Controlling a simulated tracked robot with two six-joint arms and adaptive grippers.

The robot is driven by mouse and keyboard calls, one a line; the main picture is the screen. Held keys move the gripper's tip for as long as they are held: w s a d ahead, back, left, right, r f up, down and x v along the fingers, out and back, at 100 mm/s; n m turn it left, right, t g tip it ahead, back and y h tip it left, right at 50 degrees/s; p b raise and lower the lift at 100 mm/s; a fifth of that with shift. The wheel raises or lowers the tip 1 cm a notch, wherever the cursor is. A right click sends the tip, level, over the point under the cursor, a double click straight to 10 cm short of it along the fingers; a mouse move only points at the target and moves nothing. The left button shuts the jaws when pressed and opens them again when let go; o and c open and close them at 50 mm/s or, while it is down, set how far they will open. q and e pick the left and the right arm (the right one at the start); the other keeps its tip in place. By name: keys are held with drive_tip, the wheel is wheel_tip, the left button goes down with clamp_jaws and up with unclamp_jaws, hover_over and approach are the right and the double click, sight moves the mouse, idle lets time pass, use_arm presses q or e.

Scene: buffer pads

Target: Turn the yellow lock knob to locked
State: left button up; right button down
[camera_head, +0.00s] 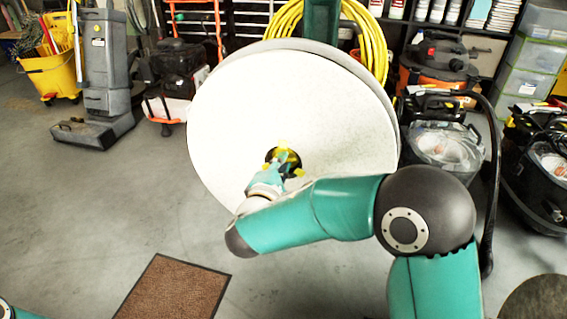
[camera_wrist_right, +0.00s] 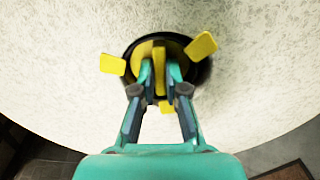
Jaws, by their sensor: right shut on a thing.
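The yellow lock knob (camera_wrist_right: 203,46) sits in a dark round recess at the middle of a large white buffer pad (camera_head: 230,110). In the right wrist view it has several yellow lobes around a raised middle bar. My right gripper (camera_wrist_right: 160,80) is shut on the knob's middle bar, with one finger on each side. In the head view the knob (camera_head: 284,150) shows only in part behind my right gripper (camera_head: 278,165). Of my left arm only a small piece shows at the lower left corner; its gripper is out of view.
A brown mat (camera_head: 175,290) lies on the grey floor below. A yellow mop bucket (camera_head: 50,75) and a grey floor machine (camera_head: 100,65) stand at the left. Vacuums (camera_head: 440,140) and clear drawers (camera_head: 530,65) stand at the right. A coiled yellow hose (camera_head: 375,40) hangs behind the pad.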

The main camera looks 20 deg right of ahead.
drive_tip(key=shift+m, duration=0.3)
drive_tip(key=m, duration=0.4)
drive_tip(key=c, duration=1.3)
unclamp_jaws()
drive_tip(key=v, duration=0.9)
